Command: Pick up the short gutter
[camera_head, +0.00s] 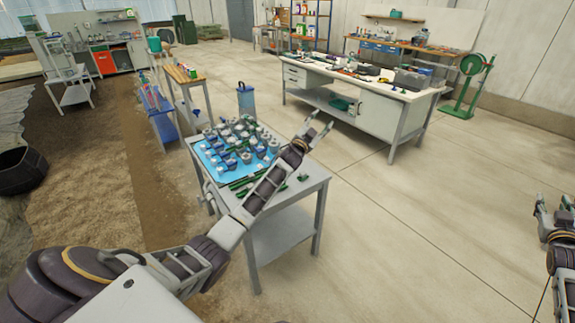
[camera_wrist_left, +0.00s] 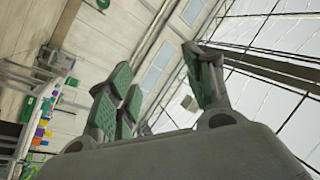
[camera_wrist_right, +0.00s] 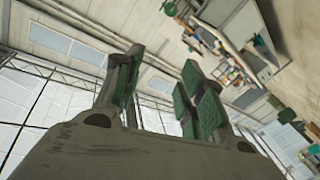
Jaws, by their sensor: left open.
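Dark green pieces (camera_head: 241,184) lie on the front part of the grey cart, beside the blue mat; I cannot tell which, if any, is the short gutter. My left arm crosses over the cart and hides part of them. My left gripper (camera_head: 319,124) is open and empty, raised past the cart's far right corner; its spread fingers also show in the left wrist view (camera_wrist_left: 160,88). My right gripper (camera_head: 556,205) is at the right edge, away from the cart. Its fingers are apart and empty in the right wrist view (camera_wrist_right: 158,92).
The grey cart (camera_head: 262,238) has a blue mat (camera_head: 209,166) crowded with several grey and blue fittings. A small dark green piece (camera_head: 303,177) lies near its right edge. A blue container (camera_head: 246,100) stands behind. A white workbench (camera_head: 375,105) stands further back. Floor right of the cart is clear.

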